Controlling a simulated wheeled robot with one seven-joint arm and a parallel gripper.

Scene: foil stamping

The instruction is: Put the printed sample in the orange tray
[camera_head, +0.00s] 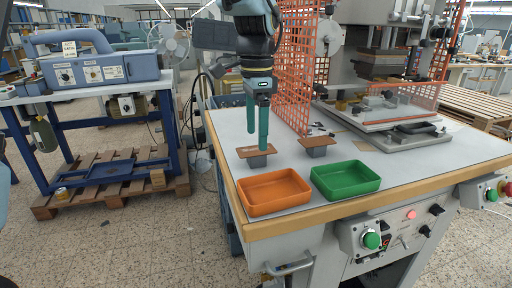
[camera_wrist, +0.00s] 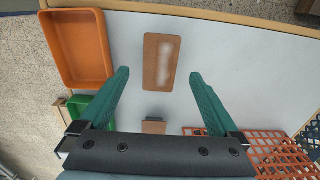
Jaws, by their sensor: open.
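The printed sample appears to be the brown card (camera_head: 247,153) on a small dark block behind the orange tray; the wrist view shows a pale blurred patch on this card (camera_wrist: 152,62), print or glare I cannot tell. The orange tray (camera_head: 272,207) is empty, at the table's front left corner; it also shows upper left in the wrist view (camera_wrist: 50,45). My gripper (camera_head: 257,141) points down over the card, fingers apart and empty. In the wrist view the card lies beyond and between the fingertips (camera_wrist: 158,75). One finger hides part of it in the head view.
An empty green tray (camera_head: 345,192) stands right of the orange one. A second brown card (camera_head: 318,142) on a block stands right of my gripper. An orange mesh guard (camera_head: 297,70) rises close behind, beside the stamping press (camera_head: 385,105). The table's left edge is near.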

